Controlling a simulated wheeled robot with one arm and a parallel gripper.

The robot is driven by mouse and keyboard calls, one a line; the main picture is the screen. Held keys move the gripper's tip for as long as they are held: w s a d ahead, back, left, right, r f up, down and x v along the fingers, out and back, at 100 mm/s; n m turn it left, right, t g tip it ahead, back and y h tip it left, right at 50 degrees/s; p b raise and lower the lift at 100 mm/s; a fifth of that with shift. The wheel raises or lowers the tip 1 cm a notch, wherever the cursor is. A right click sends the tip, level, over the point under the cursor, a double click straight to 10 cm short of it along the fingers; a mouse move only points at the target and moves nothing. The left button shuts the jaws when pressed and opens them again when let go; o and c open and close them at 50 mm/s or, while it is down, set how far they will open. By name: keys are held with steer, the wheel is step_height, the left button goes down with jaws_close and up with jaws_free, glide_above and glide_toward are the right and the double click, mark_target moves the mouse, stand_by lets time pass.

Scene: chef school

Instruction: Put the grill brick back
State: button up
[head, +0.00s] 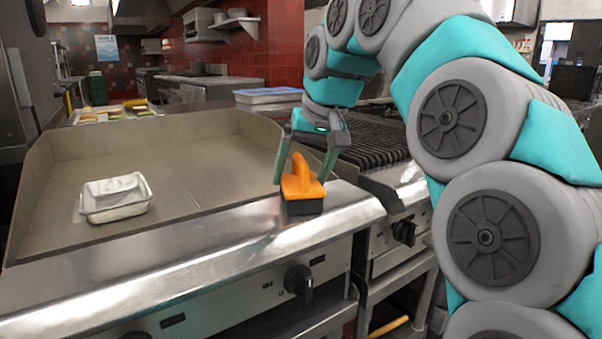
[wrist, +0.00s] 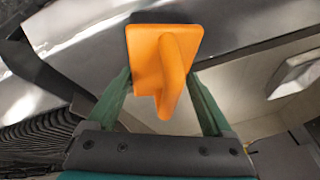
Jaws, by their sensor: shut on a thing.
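The grill brick (head: 304,190) has an orange handle on a dark block. In the head view it is upright at the front steel ledge of the flat griddle (head: 190,170), near the griddle's right end. I cannot tell whether its base touches the ledge. My gripper (head: 301,178) reaches down from above with its green fingers on either side of the orange handle, shut on it. In the wrist view the orange handle of the grill brick (wrist: 165,60) stands between the fingers of my gripper (wrist: 160,82); the dark block is mostly hidden under it.
A white foil-like container (head: 115,197) sits on the griddle's left part. A ribbed black grill (head: 375,140) adjoins on the right. Knobs (head: 298,280) line the front panel. A tray with food (head: 118,113) and a blue-white tub (head: 268,95) stand behind. The griddle's middle is clear.

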mark_target(312, 185)
steer(key=o, duration=1.4)
steer(key=shift+c, duration=0.2)
steer(key=shift+v, duration=2.45)
steer(key=shift+p+v, duration=1.15)
steer(key=shift+v, duration=0.3)
